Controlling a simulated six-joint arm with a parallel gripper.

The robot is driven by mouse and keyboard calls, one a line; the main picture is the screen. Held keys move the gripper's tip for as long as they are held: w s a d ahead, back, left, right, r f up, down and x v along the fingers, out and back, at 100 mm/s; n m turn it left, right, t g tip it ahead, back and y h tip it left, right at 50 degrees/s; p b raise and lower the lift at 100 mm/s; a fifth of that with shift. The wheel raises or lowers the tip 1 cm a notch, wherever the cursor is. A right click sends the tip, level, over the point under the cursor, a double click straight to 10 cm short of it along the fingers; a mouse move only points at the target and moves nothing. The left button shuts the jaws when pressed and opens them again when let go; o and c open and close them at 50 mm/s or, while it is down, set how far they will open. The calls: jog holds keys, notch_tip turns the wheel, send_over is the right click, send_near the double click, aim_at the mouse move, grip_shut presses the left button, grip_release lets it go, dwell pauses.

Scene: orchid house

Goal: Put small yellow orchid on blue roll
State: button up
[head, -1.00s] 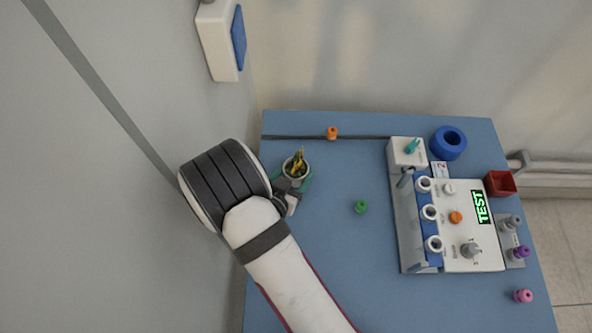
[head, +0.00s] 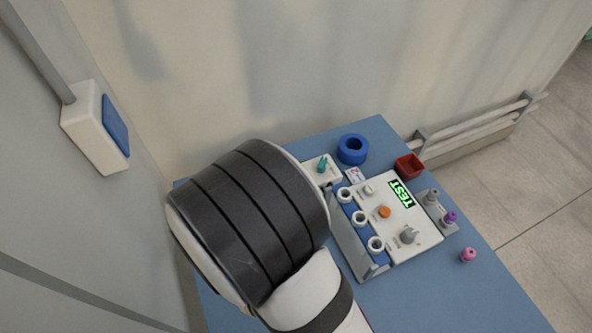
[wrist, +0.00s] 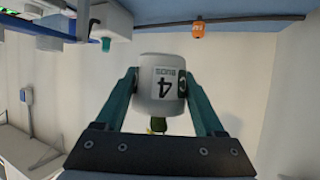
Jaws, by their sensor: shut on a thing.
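My gripper (wrist: 158,82) is shut on a white pot (wrist: 153,99) in the wrist view, one teal finger on each side. The pot has a label with a 4 and "BUDS", and it looks upside down in this picture. A bit of the yellow orchid (wrist: 158,125) shows at the pot's lower edge; the rest is hidden. In the head view my thick wrist hides the gripper and pot. The blue roll (head: 352,149) lies at the back of the blue table, right of my wrist, with its hole facing up and nothing on it.
A white control panel (head: 418,228) with a TEST display and white rings stands in front of the roll. A teal knob (head: 322,164) is left of it, a red box (head: 409,166) right. A pink knob (head: 467,255) is further right. An orange piece (wrist: 198,29) shows in the wrist view.

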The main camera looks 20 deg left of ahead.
jog(key=w+r+n+g+y, duration=0.1)
jog(key=w+r, duration=0.1)
jog(key=w, duration=0.7)
jog(key=w+r+n+y, duration=0.1)
jog(key=w+r, duration=0.2)
jog(key=w, duration=0.5)
jog(key=w+d+n+g+y, duration=0.1)
jog(key=w+d, duration=0.4)
jog(key=d, duration=0.6)
jog(key=w+d+n+y, duration=0.1)
jog(key=w+d, duration=0.4)
jog(key=d, duration=0.6)
send_over(354, 144)
notch_tip(354, 144, down, 7)
jog(key=shift+d+r, duration=0.1)
jog(key=shift+r, duration=0.05)
notch_tip(354, 144, down, 4)
jog(key=shift+f, duration=0.1)
jog(key=shift+f, duration=0.1)
jog(key=o, duration=1.5)
